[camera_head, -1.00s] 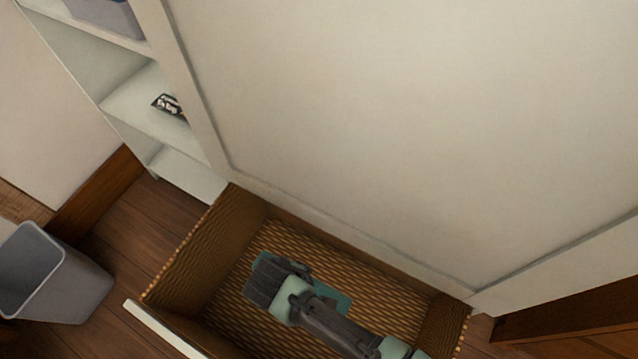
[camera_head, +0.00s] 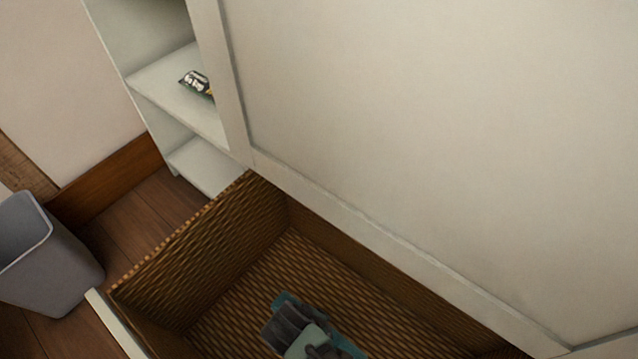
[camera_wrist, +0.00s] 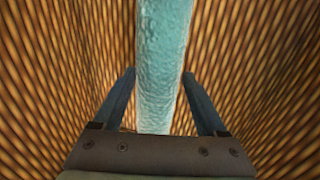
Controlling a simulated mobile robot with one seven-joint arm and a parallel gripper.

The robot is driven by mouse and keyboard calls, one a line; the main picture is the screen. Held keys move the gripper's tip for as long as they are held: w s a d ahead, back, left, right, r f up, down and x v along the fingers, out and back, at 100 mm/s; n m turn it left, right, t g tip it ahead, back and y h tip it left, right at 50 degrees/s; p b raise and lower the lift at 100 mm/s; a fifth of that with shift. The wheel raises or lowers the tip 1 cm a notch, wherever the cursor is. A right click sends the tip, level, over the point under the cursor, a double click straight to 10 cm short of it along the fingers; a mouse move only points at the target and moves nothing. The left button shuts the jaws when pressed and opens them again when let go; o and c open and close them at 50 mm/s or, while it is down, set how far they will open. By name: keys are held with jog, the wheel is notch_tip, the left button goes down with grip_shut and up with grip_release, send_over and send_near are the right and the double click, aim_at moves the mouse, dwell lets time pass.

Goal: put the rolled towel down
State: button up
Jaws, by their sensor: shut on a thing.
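The rolled towel is teal and shows as a long upright band (camera_wrist: 163,55) in the wrist view, between my two fingers. In the head view only its teal edges (camera_head: 344,342) show beside and beyond my gripper. My gripper (camera_head: 290,318) is inside a brown woven basket drawer (camera_head: 190,265), over its floor. In the wrist view, my gripper (camera_wrist: 159,75) is shut on the towel, with a finger on each side. The woven basket surrounds them on both sides. I cannot tell whether the towel touches the basket floor.
A white cabinet panel (camera_head: 400,130) rises behind the basket. White shelves (camera_head: 170,85) stand at upper left, with a small black-and-white patterned item (camera_head: 196,84) on one. A grey bin (camera_head: 50,260) stands on the wooden floor (camera_head: 130,225) at left.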

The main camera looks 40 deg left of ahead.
jog(key=b+x, duration=0.1)
jog(key=x, duration=0.1)
jog(key=s+b+x, duration=0.1)
jog(key=b+x, duration=0.1)
jog(key=x, duration=0.1)
jog(key=b+x, duration=0.2)
jog(key=shift+s+f, duration=0.3)
jog(key=shift+f, duration=0.15)
jog(key=shift+r, duration=0.1)
jog(key=o, duration=1.4)
jog(key=p+v, duration=0.8)
jog(key=v, duration=0.4)
